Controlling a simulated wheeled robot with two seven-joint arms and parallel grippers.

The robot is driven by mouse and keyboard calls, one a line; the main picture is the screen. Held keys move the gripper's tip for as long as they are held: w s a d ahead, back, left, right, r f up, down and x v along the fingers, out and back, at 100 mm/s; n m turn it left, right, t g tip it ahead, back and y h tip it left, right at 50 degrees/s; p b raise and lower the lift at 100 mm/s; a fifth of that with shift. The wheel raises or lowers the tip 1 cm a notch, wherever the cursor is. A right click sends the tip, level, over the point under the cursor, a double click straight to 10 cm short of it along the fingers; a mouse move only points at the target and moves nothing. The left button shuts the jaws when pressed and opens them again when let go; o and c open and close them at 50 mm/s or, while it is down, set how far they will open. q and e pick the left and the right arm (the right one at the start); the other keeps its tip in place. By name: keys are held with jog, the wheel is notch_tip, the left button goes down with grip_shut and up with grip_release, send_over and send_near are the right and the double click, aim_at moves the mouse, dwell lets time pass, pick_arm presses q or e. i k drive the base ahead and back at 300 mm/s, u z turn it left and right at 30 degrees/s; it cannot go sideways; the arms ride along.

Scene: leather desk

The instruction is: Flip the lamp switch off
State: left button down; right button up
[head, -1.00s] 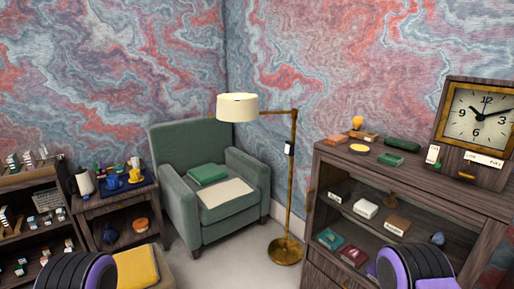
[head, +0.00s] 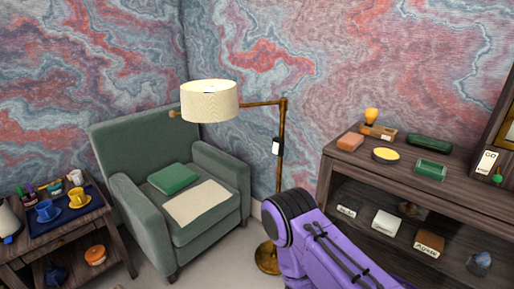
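The floor lamp has a cream drum shade (head: 210,101), a brass pole (head: 282,165) and a round brass base, partly hidden behind my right arm. A small switch box with a white face (head: 276,147) is mounted on the pole below the arm of the lamp. My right arm, purple with a black ringed joint, reaches in from the bottom right, in front of the lower pole. No fingertips of either gripper show. My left arm is out of view.
A green armchair (head: 130,150) with a folded green cloth and a cream cloth stands left of the lamp. A dark wooden cabinet (head: 330,152) with small items stands right. A side table with cups (head: 79,198) is at far left.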

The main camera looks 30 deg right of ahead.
aim_at(275, 146)
jog(key=z, duration=0.25)
jog(key=i, duration=0.75)
jog(key=z, duration=1.25)
jog(key=i, duration=0.7)
jog(key=z, duration=0.8)
